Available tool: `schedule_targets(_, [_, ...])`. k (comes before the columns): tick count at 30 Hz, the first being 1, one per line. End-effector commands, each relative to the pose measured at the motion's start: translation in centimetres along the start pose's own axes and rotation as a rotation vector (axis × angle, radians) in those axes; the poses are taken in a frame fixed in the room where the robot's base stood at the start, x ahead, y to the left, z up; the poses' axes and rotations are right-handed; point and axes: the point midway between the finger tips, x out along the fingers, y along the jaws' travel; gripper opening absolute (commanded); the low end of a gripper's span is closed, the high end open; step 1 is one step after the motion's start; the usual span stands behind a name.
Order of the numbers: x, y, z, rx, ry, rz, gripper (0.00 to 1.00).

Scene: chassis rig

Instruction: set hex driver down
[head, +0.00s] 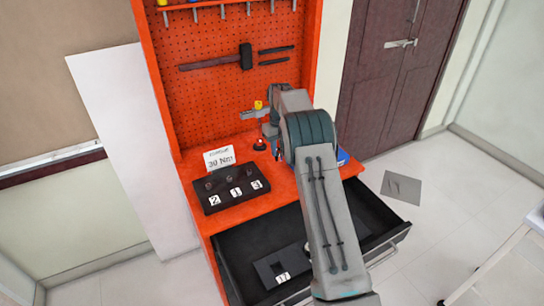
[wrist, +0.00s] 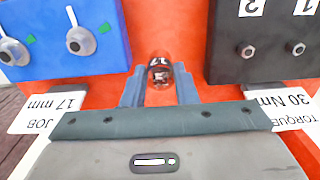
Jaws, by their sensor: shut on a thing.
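My gripper (wrist: 160,84) is over the orange bench top, its two blue-grey fingers on either side of a small dark cylinder with a white 17 label (wrist: 159,70). I take this cylinder for the hex driver; only its end shows, and its full shape is hidden. The fingers are shut on it. Whether it touches the bench I cannot tell.
A black block labelled 2, 1, 3 (head: 232,188) stands on the orange bench (head: 287,187), with a 30 Nm card (head: 219,158) behind it. A blue holder (wrist: 66,45) is opposite. The open drawer (head: 250,239) below contains a tray labelled 17 (head: 267,270).

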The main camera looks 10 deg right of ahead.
Motion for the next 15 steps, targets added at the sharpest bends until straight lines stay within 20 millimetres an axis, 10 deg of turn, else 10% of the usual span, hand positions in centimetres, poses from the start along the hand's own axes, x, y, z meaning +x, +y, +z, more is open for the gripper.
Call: schedule_targets(15, [4.7, -1.9, -1.6, -0.001, -0.003, 0.0, 0.02])
